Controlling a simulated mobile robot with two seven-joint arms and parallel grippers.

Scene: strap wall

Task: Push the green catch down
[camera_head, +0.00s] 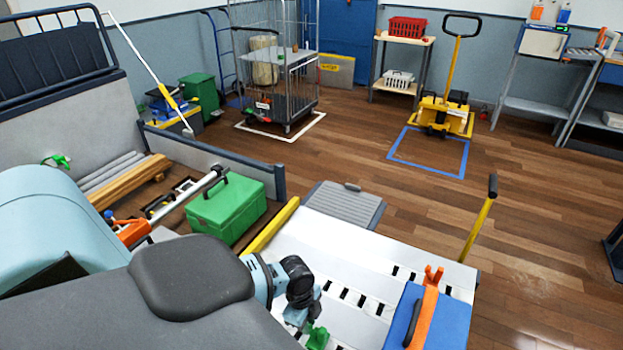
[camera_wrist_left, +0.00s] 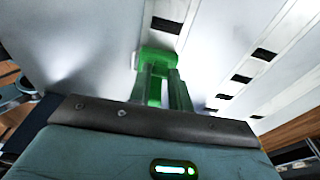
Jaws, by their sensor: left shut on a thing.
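The green catch (camera_head: 318,339) is at the bottom of the head view, against the white slotted panel (camera_head: 345,250). In the left wrist view the green catch (camera_wrist_left: 157,58) is straight ahead, between and just beyond the fingers. My left gripper (camera_head: 310,322) reaches down to it from the left in the head view. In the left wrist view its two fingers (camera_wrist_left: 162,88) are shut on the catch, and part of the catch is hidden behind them. My right gripper is not in view.
A blue panel with an orange handle (camera_head: 425,318) stands right of the catch. A green case (camera_head: 227,208) and a yellow bar (camera_head: 270,226) lie left of the slotted panel. A yellow post with a black grip (camera_head: 480,222) rises at its right edge. Open wooden floor lies beyond.

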